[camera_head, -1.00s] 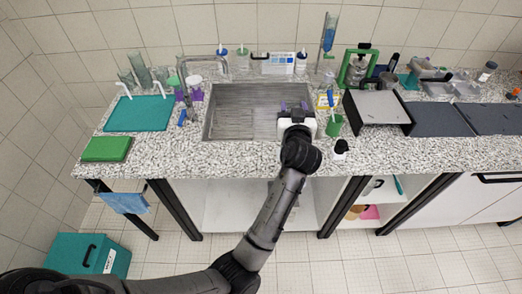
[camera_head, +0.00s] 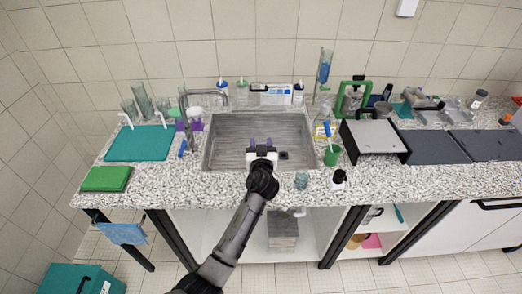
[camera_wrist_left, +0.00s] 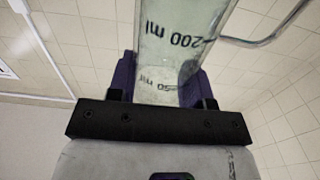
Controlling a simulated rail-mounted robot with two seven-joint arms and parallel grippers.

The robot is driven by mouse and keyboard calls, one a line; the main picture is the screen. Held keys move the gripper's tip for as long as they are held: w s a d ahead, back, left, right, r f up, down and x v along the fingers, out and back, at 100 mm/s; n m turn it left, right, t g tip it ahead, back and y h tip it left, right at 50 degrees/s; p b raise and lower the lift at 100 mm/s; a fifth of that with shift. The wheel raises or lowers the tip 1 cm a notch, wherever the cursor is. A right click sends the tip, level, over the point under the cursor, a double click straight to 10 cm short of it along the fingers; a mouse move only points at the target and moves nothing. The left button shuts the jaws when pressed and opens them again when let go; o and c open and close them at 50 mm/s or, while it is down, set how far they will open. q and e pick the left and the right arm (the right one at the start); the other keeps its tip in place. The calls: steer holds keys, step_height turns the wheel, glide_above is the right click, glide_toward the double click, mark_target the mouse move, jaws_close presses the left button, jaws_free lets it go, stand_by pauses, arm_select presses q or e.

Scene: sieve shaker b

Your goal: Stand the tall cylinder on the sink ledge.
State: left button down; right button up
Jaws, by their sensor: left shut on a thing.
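My left gripper (camera_head: 262,146) is over the front middle of the sink (camera_head: 222,150), its purple fingers pointing to the back wall. In the left wrist view it is shut on a clear graduated cylinder (camera_wrist_left: 180,38) with 200 ml and 50 ml marks. The purple fingers (camera_wrist_left: 163,78) press on both its sides; its upper end runs out of the frame. In the head view the held cylinder cannot be made out. The ledge (camera_head: 262,108) is the strip behind the sink. My right gripper is not in view.
On the back strip stand wash bottles (camera_head: 298,94), a white box (camera_head: 276,95) and a tall tube with blue liquid (camera_head: 324,70). A faucet (camera_head: 184,110) rises at the sink's left. A glass beaker (camera_head: 301,180) and a green cup (camera_head: 331,156) stand to the right.

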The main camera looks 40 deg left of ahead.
arm_select(q)
steer(key=shift+f, duration=1.3)
steer(key=shift+f, duration=0.1)
steer(key=c, duration=0.5)
jaws_free()
steer(key=shift+c, duration=0.2)
